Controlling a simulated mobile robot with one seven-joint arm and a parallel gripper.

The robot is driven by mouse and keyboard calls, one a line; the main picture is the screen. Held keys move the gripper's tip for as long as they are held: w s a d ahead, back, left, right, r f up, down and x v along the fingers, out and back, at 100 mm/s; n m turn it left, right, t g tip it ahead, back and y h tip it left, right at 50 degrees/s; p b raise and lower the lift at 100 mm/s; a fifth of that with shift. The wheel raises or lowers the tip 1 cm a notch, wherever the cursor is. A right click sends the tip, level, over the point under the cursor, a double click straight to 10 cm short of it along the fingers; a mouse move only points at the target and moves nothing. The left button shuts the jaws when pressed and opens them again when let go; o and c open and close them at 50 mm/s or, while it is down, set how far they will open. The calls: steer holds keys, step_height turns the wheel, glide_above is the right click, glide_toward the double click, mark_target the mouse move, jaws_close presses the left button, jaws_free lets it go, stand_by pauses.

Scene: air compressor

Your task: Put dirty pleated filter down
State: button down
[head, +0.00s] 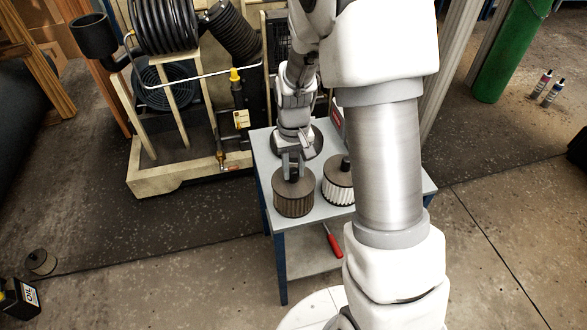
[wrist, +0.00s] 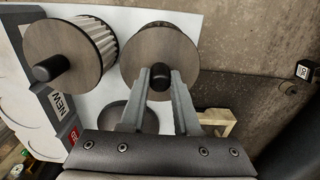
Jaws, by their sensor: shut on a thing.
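The dirty pleated filter (head: 294,199) is a brown pleated drum with a dark knob on top, at the front left of the small table (head: 264,158). My gripper (head: 292,173) comes down from above and is shut on its knob. In the wrist view my gripper's fingers (wrist: 160,82) stand on either side of the knob, over the filter's round brown top (wrist: 158,48). The filter is upright. Its underside is hidden, so I cannot tell whether it touches the tabletop.
A white-pleated filter (head: 338,184) stands close on the right, partly behind my arm. A round dark dish (wrist: 138,113) lies behind the held filter. A box marked NEW (wrist: 57,101) is at the table's far side. A red-handled tool (head: 332,241) lies on the lower shelf. The compressor (head: 165,90) stands left.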

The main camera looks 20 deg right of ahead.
steer(key=c, duration=0.6)
jaws_free()
steer(key=shift+c, duration=0.2)
step_height(320, 180, up, 12)
steer(key=p, duration=0.2)
steer(key=s+r+t, duration=0.2)
steer(key=s+r, duration=0.4)
steer(key=s, duration=0.3)
steer(key=s+r+t, duration=0.3)
steer(key=s+r, duration=0.4)
steer(key=s, duration=0.3)
steer(key=shift+r+t, duration=0.3)
